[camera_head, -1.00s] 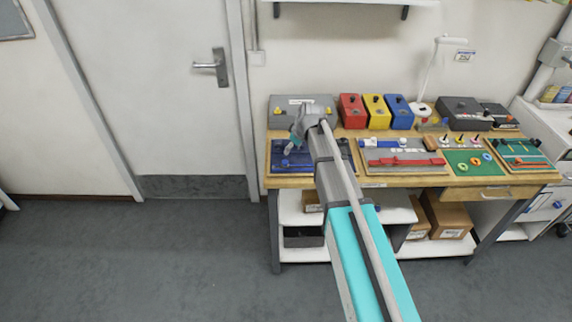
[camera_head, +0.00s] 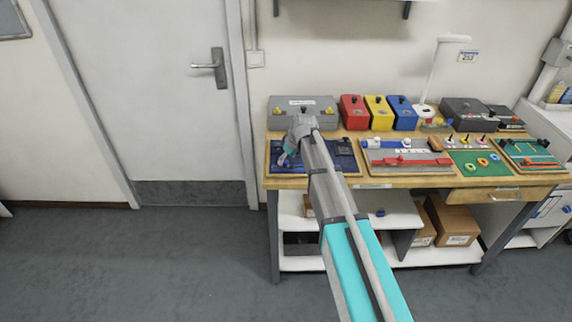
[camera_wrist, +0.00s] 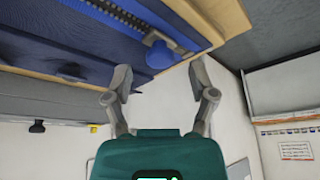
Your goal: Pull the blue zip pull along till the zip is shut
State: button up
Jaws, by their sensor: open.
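The blue zip pull (camera_wrist: 162,55) shows in the wrist view, at the end of a grey metal slider on the dark zip (camera_wrist: 118,14). The zip runs toward the upper left across blue cloth (camera_wrist: 60,35) on a wooden board. My gripper (camera_wrist: 160,76) is open, with one finger on each side of the pull in the picture. I see no contact, and the depth gap is hard to judge. In the head view my gripper (camera_head: 284,157) is over the left part of the blue cloth panel (camera_head: 325,160), and it hides the pull there.
The board lies at the left end of the wooden bench (camera_head: 390,183). A grey box (camera_head: 320,112) stands behind it. Red (camera_head: 353,114), yellow (camera_head: 377,114) and blue (camera_head: 401,114) boxes stand to its right. A board with a red strip (camera_head: 405,162) lies beside it.

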jog(key=shift+w+a+f+b, duration=0.2)
jog(key=shift+f+b, duration=0.15)
jog(key=shift+f, duration=0.25)
grip_shut()
